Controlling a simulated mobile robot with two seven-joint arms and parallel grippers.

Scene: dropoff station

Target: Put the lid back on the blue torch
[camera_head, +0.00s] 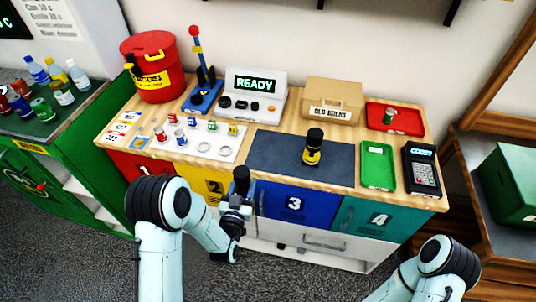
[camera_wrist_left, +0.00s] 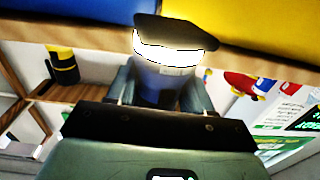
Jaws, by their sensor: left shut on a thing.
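My left gripper (camera_head: 238,207) is in front of the counter, near the gap between drawers 2 and 3. It is shut on a dark-topped object (camera_head: 241,180) that stands up from the fingers. In the left wrist view this object (camera_wrist_left: 175,35) has a black end, a bright white band and a grey-blue body between the fingers. I cannot tell whether it is the blue torch or a part of it. A black-and-yellow torch (camera_head: 312,150) stands upright on the dark mat (camera_head: 270,150). No separate lid is clearly visible. My right gripper is out of view.
Several batteries stand on a white board (camera_head: 222,152). A green tray (camera_head: 377,166) and keypad (camera_head: 422,172) are right. The mat is clear around the yellow torch.

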